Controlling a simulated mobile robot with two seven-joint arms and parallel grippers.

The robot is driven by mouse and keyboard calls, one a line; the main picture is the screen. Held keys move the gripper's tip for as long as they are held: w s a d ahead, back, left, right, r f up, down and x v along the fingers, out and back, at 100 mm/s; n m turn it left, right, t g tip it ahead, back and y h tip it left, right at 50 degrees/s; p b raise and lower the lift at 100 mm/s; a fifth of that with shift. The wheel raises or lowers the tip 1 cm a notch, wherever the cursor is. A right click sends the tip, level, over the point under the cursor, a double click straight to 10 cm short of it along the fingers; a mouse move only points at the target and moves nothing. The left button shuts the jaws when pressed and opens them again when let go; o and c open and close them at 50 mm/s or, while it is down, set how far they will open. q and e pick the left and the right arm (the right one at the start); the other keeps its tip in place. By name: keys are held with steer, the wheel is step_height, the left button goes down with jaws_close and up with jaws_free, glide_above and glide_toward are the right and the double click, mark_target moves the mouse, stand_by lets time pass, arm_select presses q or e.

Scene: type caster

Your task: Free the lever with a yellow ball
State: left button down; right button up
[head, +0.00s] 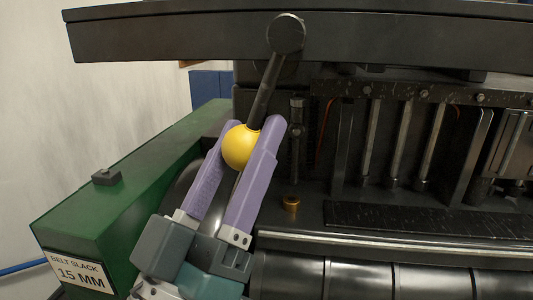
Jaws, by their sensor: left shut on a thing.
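The lever (265,90) is a dark rod that runs from a round dark pivot (286,33) at the top down to a yellow ball (240,147) at its lower end. It hangs tilted, with the ball to the lower left of the pivot. My left gripper (247,132) reaches up from below with two purple fingers. The fingers are shut on the yellow ball, one on each side, and hide part of its edges. My right gripper is not in the head view.
A dark beam (160,35) crosses the top. A green housing (120,185) with a "BELT SLACK 15 MM" label (78,273) stands at left. Metal rods (403,140) and dark machine parts fill the right. A small brass knob (291,204) sits right of my fingers. Dark rollers (360,278) lie below.

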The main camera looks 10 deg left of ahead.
arm_select(q)
steer(key=shift+f, duration=0.1)
steer(key=shift+d, duration=0.1)
stand_by(0.3)
steer(key=shift+c, duration=1.5)
jaws_free()
steer(key=b+v, duration=0.1)
steer(key=v, duration=0.9)
steer(key=shift+w, duration=0.1)
